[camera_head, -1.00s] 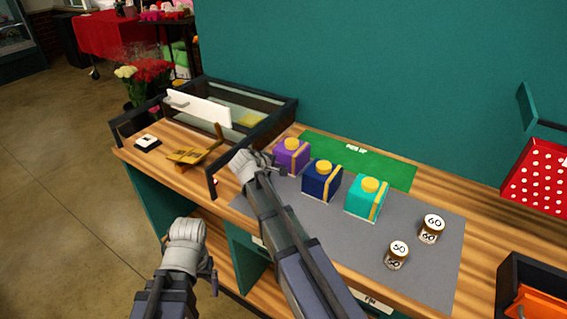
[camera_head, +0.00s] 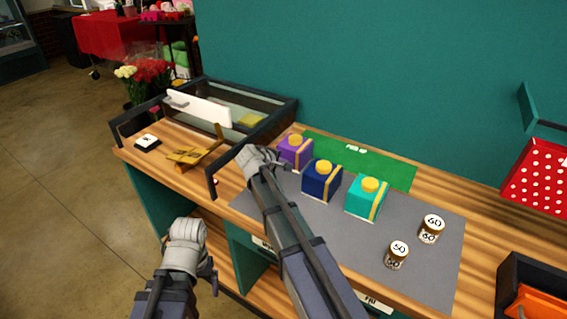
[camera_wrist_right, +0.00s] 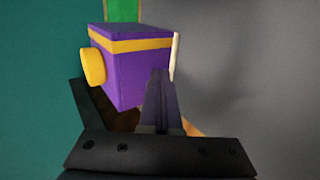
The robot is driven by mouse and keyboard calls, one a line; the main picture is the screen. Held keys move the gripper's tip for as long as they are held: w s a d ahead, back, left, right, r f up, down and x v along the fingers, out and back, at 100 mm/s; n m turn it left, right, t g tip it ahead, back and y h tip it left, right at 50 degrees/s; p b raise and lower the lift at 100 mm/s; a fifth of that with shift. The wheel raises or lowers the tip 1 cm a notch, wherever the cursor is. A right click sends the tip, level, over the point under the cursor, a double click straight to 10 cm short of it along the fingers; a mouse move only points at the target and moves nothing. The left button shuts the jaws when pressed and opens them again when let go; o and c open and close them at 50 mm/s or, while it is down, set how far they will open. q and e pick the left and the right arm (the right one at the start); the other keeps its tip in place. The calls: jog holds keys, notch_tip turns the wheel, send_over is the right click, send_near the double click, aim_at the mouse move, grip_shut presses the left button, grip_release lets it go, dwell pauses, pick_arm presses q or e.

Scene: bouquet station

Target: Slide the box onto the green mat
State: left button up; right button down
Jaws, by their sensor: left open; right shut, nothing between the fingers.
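A purple box (camera_head: 291,155) with a yellow band and yellow knob stands upright at the left end of a row of boxes. The green mat (camera_head: 385,171) lies behind the row; the purple box hides its front left corner, so I cannot tell whether they overlap. In the right wrist view the purple box (camera_wrist_right: 133,72) is close ahead, with a strip of green mat (camera_wrist_right: 124,10) beyond. My right gripper (camera_head: 281,163) is shut and empty, its fingers (camera_wrist_right: 160,88) against or very near the box's side. My left gripper (camera_head: 213,283) is open, low in front of the table.
A dark blue box (camera_head: 320,184) and a teal box (camera_head: 362,198) stand beside the purple one on a grey mat (camera_head: 330,219). Two labelled jars (camera_head: 431,230) stand to the right. A glass-topped case (camera_head: 252,103) and a wooden piece (camera_head: 190,157) are to the left.

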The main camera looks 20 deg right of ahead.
aim_at(288, 157)
jog(key=shift+w+d, duration=1.1)
jog(key=shift+d, duration=0.3)
jog(key=shift+w+d, duration=0.6)
jog(key=shift+d, duration=0.2)
jog(key=shift+w+d, duration=0.6)
jog(key=shift+d, duration=0.15)
jog(key=shift+d, duration=0.1)
jog(key=shift+w+d, duration=1.25)
jog(key=shift+d, duration=0.25)
jog(key=shift+d, duration=0.1)
jog(key=shift+w+d, duration=0.45)
jog(key=shift+s+a+r+p, duration=0.35)
jog(key=shift+s+a, duration=0.3)
jog(key=shift+a, duration=0.15)
jog(key=shift+s+a+r+p, duration=0.3)
jog(key=shift+s+a, duration=0.35)
jog(key=shift+a, duration=0.2)
jog(key=shift+s+a+r+p, duration=0.35)
jog(key=shift+s+a, duration=0.3)
jog(key=shift+a, duration=0.15)
